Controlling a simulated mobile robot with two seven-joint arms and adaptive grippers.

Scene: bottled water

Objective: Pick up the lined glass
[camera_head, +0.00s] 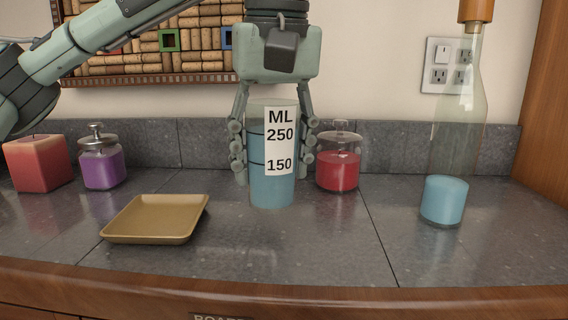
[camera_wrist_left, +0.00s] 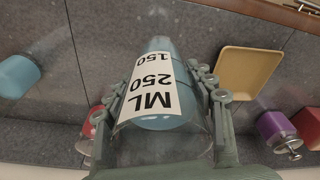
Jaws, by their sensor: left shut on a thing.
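The lined glass (camera_head: 258,186) is a clear tumbler with blue liquid and a white label reading ML, 250 and 150. It stands upright in the middle of the grey counter in the head view; I cannot tell whether its base touches the counter. My left gripper (camera_head: 274,165) comes down from above with one finger on each side of the glass and is shut on it. In the left wrist view the glass (camera_wrist_left: 165,122) lies between the fingers, its label facing up in the picture. My right gripper is not in view.
A tan square tray (camera_head: 157,219) lies left of the glass. A red candle (camera_head: 38,163) and a purple jar (camera_head: 102,166) stand at the back left. A red jar (camera_head: 338,172) is close behind right.

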